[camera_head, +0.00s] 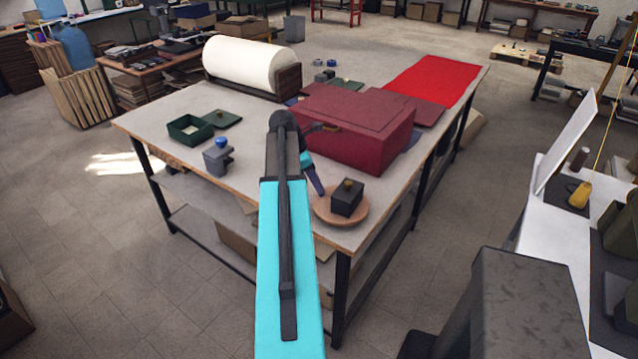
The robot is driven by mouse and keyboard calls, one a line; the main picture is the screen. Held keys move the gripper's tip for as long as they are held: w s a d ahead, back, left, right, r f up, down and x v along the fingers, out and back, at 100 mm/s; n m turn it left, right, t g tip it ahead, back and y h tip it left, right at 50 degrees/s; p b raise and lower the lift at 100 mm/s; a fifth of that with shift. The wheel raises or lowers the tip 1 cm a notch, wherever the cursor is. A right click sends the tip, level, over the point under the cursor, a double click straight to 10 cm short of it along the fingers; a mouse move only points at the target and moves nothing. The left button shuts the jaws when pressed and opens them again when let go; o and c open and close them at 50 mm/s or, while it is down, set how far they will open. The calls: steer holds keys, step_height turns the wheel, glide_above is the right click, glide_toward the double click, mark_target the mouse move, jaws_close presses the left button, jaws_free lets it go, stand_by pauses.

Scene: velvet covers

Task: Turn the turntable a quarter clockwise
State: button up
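The turntable is a round light-wood disc (322,209) near the front corner of the worktable. A small black box (346,201) with a brass knob sits on it. My arm reaches up over the table from the bottom of the picture. Part of my gripper (317,185) shows just right of the arm, as a dark slim piece pointing down towards the disc's left back edge. Whether it touches the disc or the box cannot be told. Most of the gripper is hidden behind the arm, so its opening does not show.
A large dark red box (355,135) stands just behind the turntable. A grey item with a blue knob (218,155) and an open green box (190,129) stand on the left. A white roll (245,65) and a red cloth (435,78) lie farther back. The table's front edge is close.

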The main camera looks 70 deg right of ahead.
steer(key=shift+p+x, duration=0.3)
steer(key=shift+x, duration=1)
jaws_close()
